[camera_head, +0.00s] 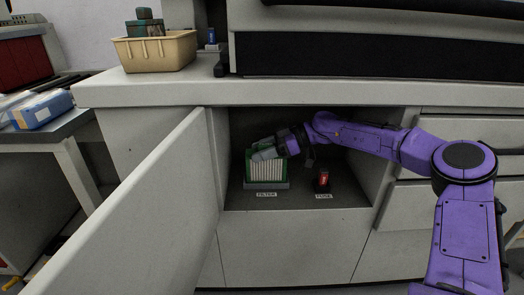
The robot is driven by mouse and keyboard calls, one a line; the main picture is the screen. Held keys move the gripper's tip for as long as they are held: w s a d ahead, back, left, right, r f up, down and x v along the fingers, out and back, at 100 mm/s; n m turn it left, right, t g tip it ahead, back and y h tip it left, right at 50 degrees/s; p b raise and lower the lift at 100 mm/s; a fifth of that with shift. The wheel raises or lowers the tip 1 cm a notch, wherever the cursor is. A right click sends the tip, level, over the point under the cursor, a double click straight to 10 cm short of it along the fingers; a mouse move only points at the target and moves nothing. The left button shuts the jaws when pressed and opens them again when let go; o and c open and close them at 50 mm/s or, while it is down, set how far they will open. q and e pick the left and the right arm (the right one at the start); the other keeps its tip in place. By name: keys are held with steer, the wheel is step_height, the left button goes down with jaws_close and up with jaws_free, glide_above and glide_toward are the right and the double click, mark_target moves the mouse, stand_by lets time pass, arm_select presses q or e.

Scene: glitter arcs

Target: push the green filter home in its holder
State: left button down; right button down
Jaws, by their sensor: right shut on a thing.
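The green filter (266,171), a green frame with pale pleats, stands upright inside the open cabinet, in a grey holder (266,185) at its foot. A label reading FILTER (266,194) is in front of it. My right gripper (266,152) reaches in from the right and is shut on the filter's upper edge. The gripper hides part of the filter's top. How deep the filter sits in the holder is hard to tell at this size. My left gripper is not in view.
A red and black fuse (322,180) stands right of the filter, behind a FUSE label (323,196). The open cabinet door (140,215) swings out at the left. A tan bin (155,52) with green boxes sits on the worktop (150,88).

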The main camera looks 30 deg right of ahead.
steer(key=shift+f, duration=0.35)
stand_by(0.3)
steer(key=shift+f+b, duration=0.15)
steer(key=shift+b, duration=0.15)
jaws_free()
stand_by(0.4)
